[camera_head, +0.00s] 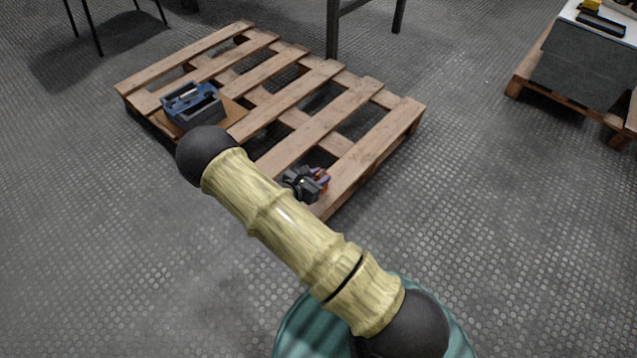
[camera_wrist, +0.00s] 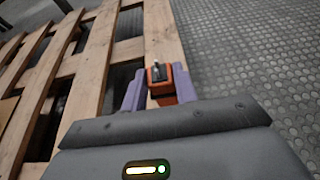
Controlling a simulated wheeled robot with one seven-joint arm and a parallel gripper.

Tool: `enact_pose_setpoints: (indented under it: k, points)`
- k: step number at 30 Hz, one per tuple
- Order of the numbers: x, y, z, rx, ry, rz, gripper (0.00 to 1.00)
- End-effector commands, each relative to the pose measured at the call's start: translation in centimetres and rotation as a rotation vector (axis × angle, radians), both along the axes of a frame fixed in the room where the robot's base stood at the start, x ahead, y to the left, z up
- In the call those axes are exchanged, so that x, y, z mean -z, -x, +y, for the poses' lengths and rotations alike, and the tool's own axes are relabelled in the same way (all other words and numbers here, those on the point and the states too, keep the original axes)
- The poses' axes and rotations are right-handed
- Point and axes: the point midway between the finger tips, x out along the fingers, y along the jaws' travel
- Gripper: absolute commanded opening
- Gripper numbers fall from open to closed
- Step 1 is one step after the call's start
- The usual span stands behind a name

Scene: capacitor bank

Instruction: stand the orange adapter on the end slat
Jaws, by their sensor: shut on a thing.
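The orange adapter (camera_wrist: 161,84) is a small orange block with a dark top, seen in the wrist view between the two purple fingers of my gripper (camera_wrist: 160,91). My gripper is shut on it. The end slat (camera_wrist: 161,34) of the wooden pallet lies under and beyond the adapter in that view. In the head view my gripper (camera_head: 321,181) is small and low over the near end of the end slat (camera_head: 372,148), with a bit of orange showing. I cannot tell whether the adapter touches the slat.
A blue and grey box (camera_head: 196,104) sits on a brown board at the pallet's left part. Dark gaps separate the slats. A second pallet (camera_head: 517,82) with a grey cabinet (camera_head: 580,68) stands at upper right. Open textured floor (camera_head: 480,200) lies right of the pallet.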

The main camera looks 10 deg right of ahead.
Motion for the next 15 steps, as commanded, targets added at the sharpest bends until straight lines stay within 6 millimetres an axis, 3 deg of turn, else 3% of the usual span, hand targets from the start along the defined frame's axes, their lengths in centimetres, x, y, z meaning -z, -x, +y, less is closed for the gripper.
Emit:
enact_pose_setpoints:
  k: [1,4,15]
  points:
    - [1.4,0.0,0.0,0.001,0.001,0.001,0.04]
    - [2.5,0.0,-0.1,0.001,0.0,0.0,0.04]
    - [2.6,0.0,-0.1,0.001,0.0,-0.001,0.04]
